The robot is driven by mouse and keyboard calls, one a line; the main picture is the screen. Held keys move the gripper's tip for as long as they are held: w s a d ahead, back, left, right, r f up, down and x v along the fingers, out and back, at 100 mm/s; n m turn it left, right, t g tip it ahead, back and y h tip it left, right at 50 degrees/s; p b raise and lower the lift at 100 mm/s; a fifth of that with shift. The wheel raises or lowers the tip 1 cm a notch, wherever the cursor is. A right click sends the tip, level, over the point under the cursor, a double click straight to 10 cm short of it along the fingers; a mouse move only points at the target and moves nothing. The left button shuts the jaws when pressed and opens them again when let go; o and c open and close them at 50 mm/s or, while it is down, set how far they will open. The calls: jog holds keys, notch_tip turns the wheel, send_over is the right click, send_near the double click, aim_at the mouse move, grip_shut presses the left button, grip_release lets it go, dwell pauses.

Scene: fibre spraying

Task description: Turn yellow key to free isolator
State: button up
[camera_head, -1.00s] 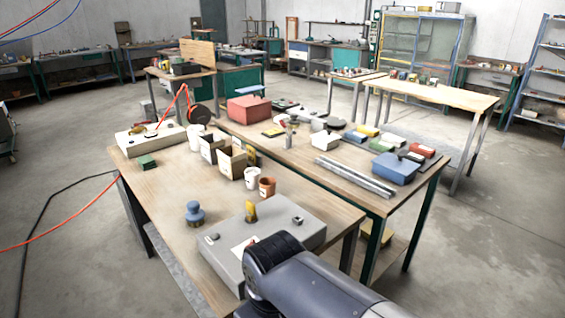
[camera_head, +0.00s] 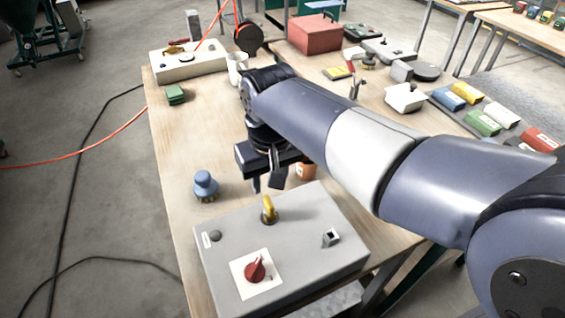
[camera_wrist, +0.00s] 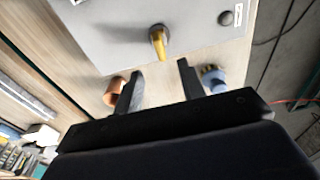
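The yellow key (camera_head: 268,209) stands upright on the top of a grey box (camera_head: 318,262). The isolator appears to be the red rotary knob (camera_head: 255,268) on a white plate nearer the front of that box. My gripper (camera_head: 268,186) hangs just behind and above the key, with its fingers pointing down. In the wrist view the two fingers (camera_wrist: 160,75) are apart with nothing between them. The key (camera_wrist: 158,40) shows beyond the fingertips, roughly centred between them and apart from them. The red knob is outside the wrist view.
A blue knobbed object (camera_head: 205,185) stands left of my gripper, and a terracotta pot (camera_head: 306,170) stands close to its right. A small square socket (camera_head: 331,238) sits on the box's right side. The tabletop left of my arm is mostly clear.

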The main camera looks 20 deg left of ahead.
aim_at(268, 201)
jog(key=f, duration=0.6)
jog(key=w+f, duration=0.1)
jog(key=f, duration=0.2)
jog(key=shift+a+f, duration=0.25)
jog(key=shift+a, duration=0.15)
jog(key=shift+c, duration=0.5)
jog(key=shift+s, duration=0.1)
grip_shut()
